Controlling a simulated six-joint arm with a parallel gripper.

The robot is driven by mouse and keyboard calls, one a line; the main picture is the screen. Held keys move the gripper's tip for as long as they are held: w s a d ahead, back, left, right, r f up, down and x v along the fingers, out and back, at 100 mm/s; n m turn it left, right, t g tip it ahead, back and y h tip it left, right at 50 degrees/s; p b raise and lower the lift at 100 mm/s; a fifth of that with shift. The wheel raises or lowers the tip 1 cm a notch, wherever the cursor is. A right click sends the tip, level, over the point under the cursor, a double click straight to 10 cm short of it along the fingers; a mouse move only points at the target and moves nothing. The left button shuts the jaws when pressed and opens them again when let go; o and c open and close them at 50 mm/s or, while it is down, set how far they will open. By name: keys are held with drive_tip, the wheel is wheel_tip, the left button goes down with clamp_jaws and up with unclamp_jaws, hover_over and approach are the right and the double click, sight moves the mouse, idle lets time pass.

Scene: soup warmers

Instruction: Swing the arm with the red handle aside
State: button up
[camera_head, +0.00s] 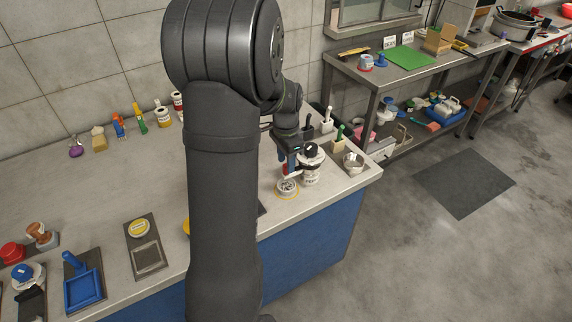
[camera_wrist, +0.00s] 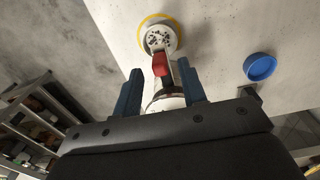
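The red handle (camera_wrist: 160,64) shows in the wrist view at the end of a short arm that runs back towards a white round body (camera_wrist: 166,98). My gripper (camera_wrist: 158,76) has its two blue fingers apart, one on each side of the handle, with visible gaps. In the head view, my gripper (camera_head: 288,153) is low over the right end of the counter, beside the white warmer (camera_head: 311,168) with a black top. A bit of the red handle (camera_head: 286,169) shows below it. A yellow-rimmed round dish with dark specks (camera_head: 287,188) sits in front, also in the wrist view (camera_wrist: 159,36). My gripper hides part of the arm.
A blue round lid (camera_wrist: 260,67) lies to the right in the wrist view. The counter (camera_head: 95,190) has bare room on the left.

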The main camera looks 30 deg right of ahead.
drive_tip(key=shift+f, duration=1.15)
clamp_jaws()
